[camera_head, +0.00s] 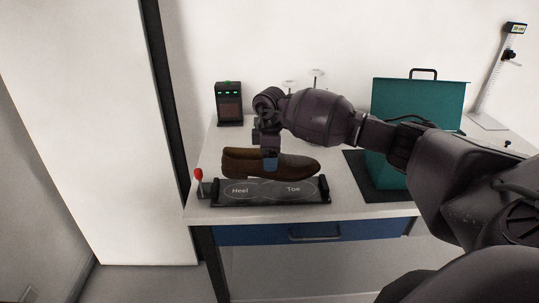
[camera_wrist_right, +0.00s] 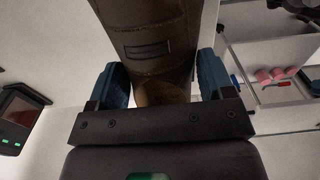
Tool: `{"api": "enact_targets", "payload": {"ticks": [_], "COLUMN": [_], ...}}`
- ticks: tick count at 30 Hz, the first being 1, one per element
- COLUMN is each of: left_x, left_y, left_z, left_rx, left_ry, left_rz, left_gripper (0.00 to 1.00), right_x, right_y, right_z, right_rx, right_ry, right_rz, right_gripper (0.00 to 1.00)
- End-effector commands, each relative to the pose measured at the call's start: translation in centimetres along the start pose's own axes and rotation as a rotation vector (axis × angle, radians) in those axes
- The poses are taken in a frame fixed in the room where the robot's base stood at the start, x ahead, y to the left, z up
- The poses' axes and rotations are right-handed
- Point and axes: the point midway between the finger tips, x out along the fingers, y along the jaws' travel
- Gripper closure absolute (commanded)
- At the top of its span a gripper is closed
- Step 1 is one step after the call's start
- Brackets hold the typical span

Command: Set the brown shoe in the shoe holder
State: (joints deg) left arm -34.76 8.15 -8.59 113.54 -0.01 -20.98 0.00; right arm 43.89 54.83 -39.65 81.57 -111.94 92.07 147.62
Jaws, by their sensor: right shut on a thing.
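The brown shoe (camera_head: 302,164) is upright and level in the head view, with its heel to the left and toe to the right. My right gripper (camera_head: 271,162) is shut on it from above, with blue fingers on either side. The shoe also fills the space between the fingers in the right wrist view (camera_wrist_right: 150,35). The black shoe holder (camera_head: 265,202), marked Heel on the left and Toe on the right, lies at the table's front edge. The shoe appears just above or behind the holder's back edge; I cannot tell the exact gap. My left gripper is not in view.
A red-knobbed lever (camera_head: 198,176) stands at the holder's left end. A black box with green lights (camera_head: 229,104) stands at the back left. A teal box (camera_head: 420,95) on a dark mat (camera_head: 355,165) is at the right. White table (camera_head: 345,207) shows between holder and mat.

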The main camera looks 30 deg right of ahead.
Motion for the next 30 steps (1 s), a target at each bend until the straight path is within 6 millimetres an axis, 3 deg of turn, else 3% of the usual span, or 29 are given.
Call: {"api": "enact_targets", "payload": {"ticks": [17, 30], "left_x": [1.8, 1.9], "left_y": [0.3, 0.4], "left_z": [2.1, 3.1], "left_rx": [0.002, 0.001], "left_ry": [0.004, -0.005], "left_rz": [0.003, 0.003], "left_gripper": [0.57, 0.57], "right_x": [4.0, 6.5], "right_y": [0.0, 0.0], "right_z": [0.0, 0.0], "right_rx": [-0.002, -0.001], "right_ry": [0.000, 0.000], "right_rz": [-0.001, 0.000], "right_gripper": [0.61, 0.61]}}
